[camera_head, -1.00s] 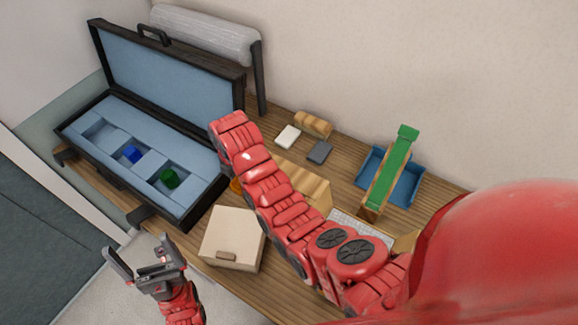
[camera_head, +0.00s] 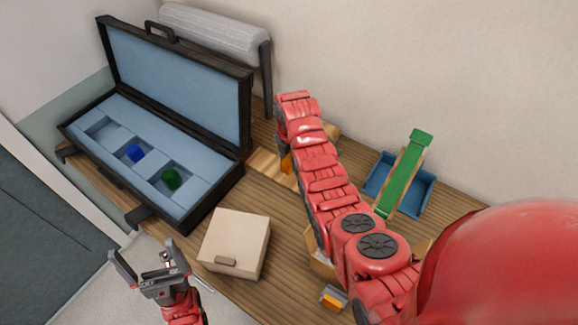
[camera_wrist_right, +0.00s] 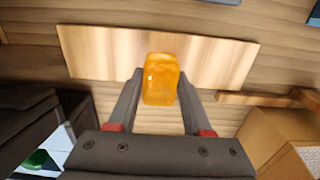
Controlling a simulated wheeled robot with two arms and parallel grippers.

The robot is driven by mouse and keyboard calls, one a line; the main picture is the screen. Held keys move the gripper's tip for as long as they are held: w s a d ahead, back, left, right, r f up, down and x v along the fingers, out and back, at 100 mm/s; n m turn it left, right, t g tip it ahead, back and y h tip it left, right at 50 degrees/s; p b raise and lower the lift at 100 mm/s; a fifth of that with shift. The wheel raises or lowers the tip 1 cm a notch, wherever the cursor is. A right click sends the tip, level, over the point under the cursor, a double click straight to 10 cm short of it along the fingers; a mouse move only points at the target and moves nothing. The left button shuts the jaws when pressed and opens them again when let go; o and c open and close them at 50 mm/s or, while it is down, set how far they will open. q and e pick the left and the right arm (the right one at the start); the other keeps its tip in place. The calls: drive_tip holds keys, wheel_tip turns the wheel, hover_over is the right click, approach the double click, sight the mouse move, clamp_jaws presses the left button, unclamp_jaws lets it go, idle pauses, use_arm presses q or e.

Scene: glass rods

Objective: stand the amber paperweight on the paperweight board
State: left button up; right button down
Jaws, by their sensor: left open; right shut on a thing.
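The amber paperweight (camera_wrist_right: 160,80) is between the fingers of my right gripper (camera_wrist_right: 160,74), which is shut on it. In the right wrist view it overlaps the pale wooden paperweight board (camera_wrist_right: 95,55); I cannot tell whether it touches the board. In the head view, a sliver of the amber paperweight (camera_head: 286,163) shows beside my right arm, at the right end of the board (camera_head: 264,165). My right arm hides the right gripper there. My left gripper (camera_head: 142,256) is open and empty, in front of the table.
An open black case (camera_head: 205,205) with blue lining holds a blue piece (camera_head: 135,153) and a green piece (camera_head: 171,179). A cream box (camera_head: 236,238) stands at the front. A blue tray (camera_head: 423,200) with a green-topped ramp (camera_head: 405,170) is at the right.

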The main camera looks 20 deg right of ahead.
sight(289, 167)
wheel_tip(289, 167, down, 3)
drive_tip(key=shift+w+r+p, duration=0.1)
drive_tip(key=shift+p, duration=0.7)
drive_tip(key=shift+f, duration=0.35)
drive_tip(key=shift+f, duration=0.25)
drive_tip(key=shift+c, duration=1.6)
unclamp_jaws()
drive_tip(key=shift+r, duration=0.1)
drive_tip(key=shift+r, duration=0.2)
